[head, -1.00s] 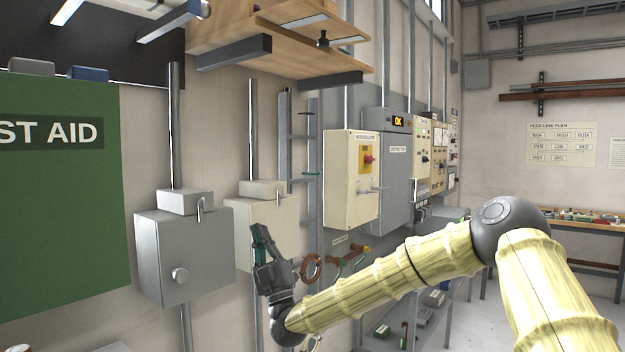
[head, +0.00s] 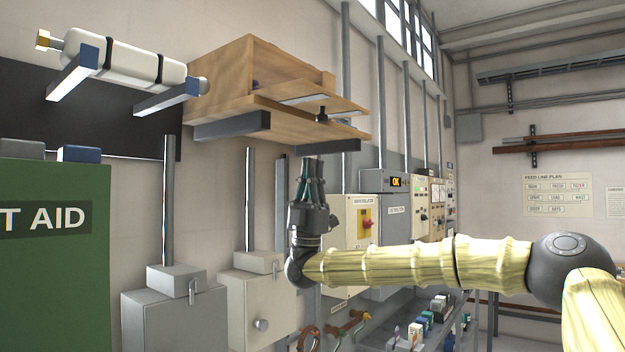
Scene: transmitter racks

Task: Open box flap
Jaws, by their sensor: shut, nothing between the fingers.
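A wooden box (head: 222,78) sits high on the wall on dark brackets. A thin wooden flap (head: 345,104) with a pale panel juts out from its front, above a lower board (head: 345,131). A small black knob (head: 322,114) shows between flap and board. The flap stands partly away from the box; how far it is open is hard to tell. My gripper (head: 313,163) points upward with its fingers shut and empty. In the picture its tips are just below the right bracket; whether they touch it I cannot tell.
Dark brackets (head: 232,126) (head: 328,147) jut out under the box. A white cylinder (head: 125,60) rests on brackets at left. A green first aid cabinet (head: 50,260), grey wall boxes (head: 175,318) and vertical conduits (head: 250,200) line the wall below.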

